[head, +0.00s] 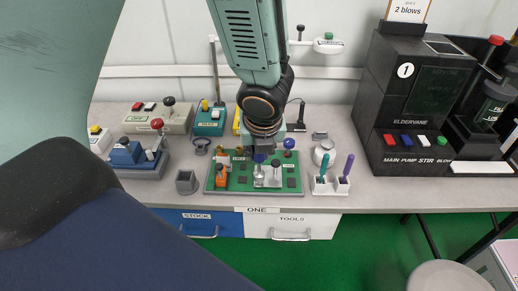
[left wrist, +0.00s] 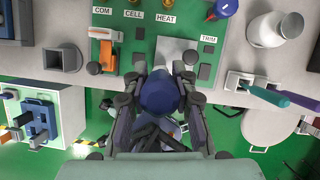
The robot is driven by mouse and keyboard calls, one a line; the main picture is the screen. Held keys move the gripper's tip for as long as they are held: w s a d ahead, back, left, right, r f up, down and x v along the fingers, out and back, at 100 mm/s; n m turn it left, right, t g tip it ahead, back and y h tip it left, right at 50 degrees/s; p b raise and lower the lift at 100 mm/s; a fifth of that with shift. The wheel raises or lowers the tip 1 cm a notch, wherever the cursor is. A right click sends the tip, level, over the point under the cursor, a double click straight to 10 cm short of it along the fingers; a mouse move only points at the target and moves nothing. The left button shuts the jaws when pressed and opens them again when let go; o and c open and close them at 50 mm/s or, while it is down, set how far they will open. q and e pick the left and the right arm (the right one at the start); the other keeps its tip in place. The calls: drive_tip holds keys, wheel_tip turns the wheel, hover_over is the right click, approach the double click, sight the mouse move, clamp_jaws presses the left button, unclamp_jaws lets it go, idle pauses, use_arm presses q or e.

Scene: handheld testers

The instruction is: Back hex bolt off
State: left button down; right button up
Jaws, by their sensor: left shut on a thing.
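My left gripper (head: 262,160) reaches down over the front middle of the green board (head: 240,184). In the left wrist view the gripper (left wrist: 160,98) is shut on a blue round-topped handle (left wrist: 158,90), apparently a tool. Below the handle in the head view, a pale metal part (head: 258,172) shows over the board. A silver plate (left wrist: 174,50) lies beside the HEAT label, partly hidden by the fingers. I cannot make out the hex bolt; the gripper and handle may cover it. An orange part (left wrist: 103,48) stands by the COM label. My right gripper is not in view.
A white holder (head: 328,187) with teal and purple-handled tools stands right of the board. A grey square cup (head: 187,182) stands left of it. A white jar (head: 324,152) and a large black machine (head: 410,100) are further right. The bench's front edge is close.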

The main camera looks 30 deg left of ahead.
use_arm(q)
drive_tip(key=shift+a, duration=0.1)
drive_tip(key=shift+f+b, duration=0.95)
idle(0.5)
drive_tip(key=shift+r+n+g+y+p, duration=0.1)
drive_tip(key=shift+n+g+y+p, duration=0.3)
drive_tip(key=shift+n+p, duration=1.1)
drive_tip(key=shift+n+g+y+p, duration=0.3)
drive_tip(key=shift+n+g+p, duration=0.2)
drive_tip(key=shift+n+p, duration=1)
drive_tip(key=shift+p, duration=0.4)
drive_tip(key=shift+n+p, duration=0.35)
drive_tip(key=shift+n, duration=0.15)
drive_tip(key=shift+n+g+p, duration=0.8)
drive_tip(key=shift+n+p, duration=0.7)
